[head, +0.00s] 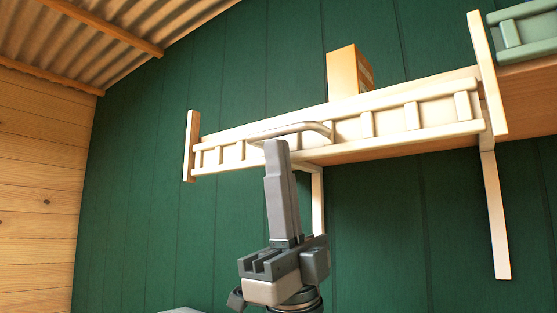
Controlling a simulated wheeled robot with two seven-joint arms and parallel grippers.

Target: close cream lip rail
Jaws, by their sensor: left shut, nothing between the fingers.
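The cream lip rail (372,124) runs along the front of a wooden wall shelf, between two upright end boards. My left gripper (276,145) points up from below, fingers together and empty. Its tips are in front of the rail, at the left end of the handle; I cannot tell whether they touch it. My right gripper is not in view.
An orange-brown box (344,74) stands on the shelf behind the rail. A green rail (526,33) fronts another shelf section at the upper right. Shelf brackets (495,215) hang below. A green panelled wall is behind, and the space left of the shelf is clear.

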